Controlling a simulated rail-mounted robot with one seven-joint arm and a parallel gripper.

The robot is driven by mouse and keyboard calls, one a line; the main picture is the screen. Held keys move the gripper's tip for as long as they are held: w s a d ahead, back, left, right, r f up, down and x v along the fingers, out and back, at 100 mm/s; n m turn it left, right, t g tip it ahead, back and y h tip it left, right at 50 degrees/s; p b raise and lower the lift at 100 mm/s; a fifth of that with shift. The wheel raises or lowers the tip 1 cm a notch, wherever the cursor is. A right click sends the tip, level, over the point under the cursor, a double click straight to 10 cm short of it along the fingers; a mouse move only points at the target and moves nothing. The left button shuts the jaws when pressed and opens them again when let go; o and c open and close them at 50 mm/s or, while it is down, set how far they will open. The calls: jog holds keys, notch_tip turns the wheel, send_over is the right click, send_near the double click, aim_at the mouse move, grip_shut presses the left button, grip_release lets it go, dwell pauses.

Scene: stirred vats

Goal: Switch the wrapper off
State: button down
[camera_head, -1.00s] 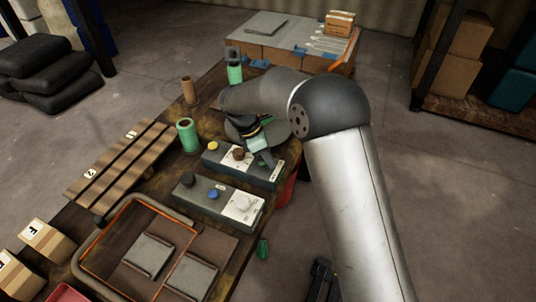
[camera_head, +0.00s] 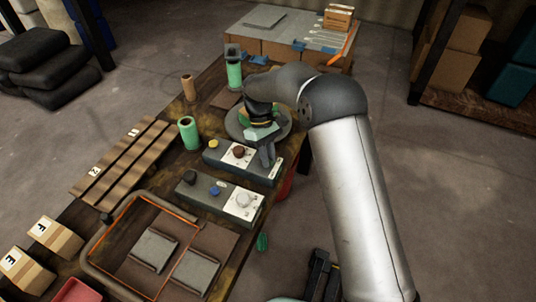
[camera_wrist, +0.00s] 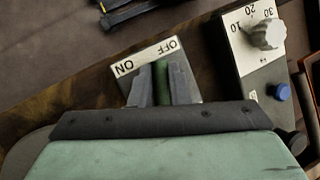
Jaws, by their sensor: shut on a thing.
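In the wrist view my gripper (camera_wrist: 160,85) is shut on a green piece (camera_wrist: 161,78), apparently a switch lever, over a white plate (camera_wrist: 150,60) marked ON and OFF. The fingers hide much of the piece, so I cannot tell which way it leans. In the head view my gripper (camera_head: 267,155) is low over the right end of the rear grey control box (camera_head: 228,168). This box carries a brown knob (camera_head: 238,151) and a yellow button (camera_head: 213,143). A round grey disc (camera_head: 236,125) lies just behind it, partly hidden by my arm.
A second control box (camera_head: 225,210) with a white dial knob (camera_head: 243,200) and a blue button (camera_head: 215,191) stands close in front. Green rolls (camera_head: 189,133) stand behind left. A slatted rack (camera_head: 120,170) and orange-edged tray (camera_head: 115,225) occupy the left and front.

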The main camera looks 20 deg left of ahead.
jog(key=m+y, duration=0.1)
jog(key=m, duration=0.1)
jog(key=m+y, duration=0.1)
jog(key=m, duration=0.1)
jog(key=shift+s+m+g, duration=0.1)
jog(key=shift+m+g, duration=0.3)
dwell(0.4)
jog(key=c, duration=1.4)
grip_release()
jog(key=v, duration=1.7)
jog(key=shift+r+p, duration=0.15)
jog(key=shift+p, duration=0.2)
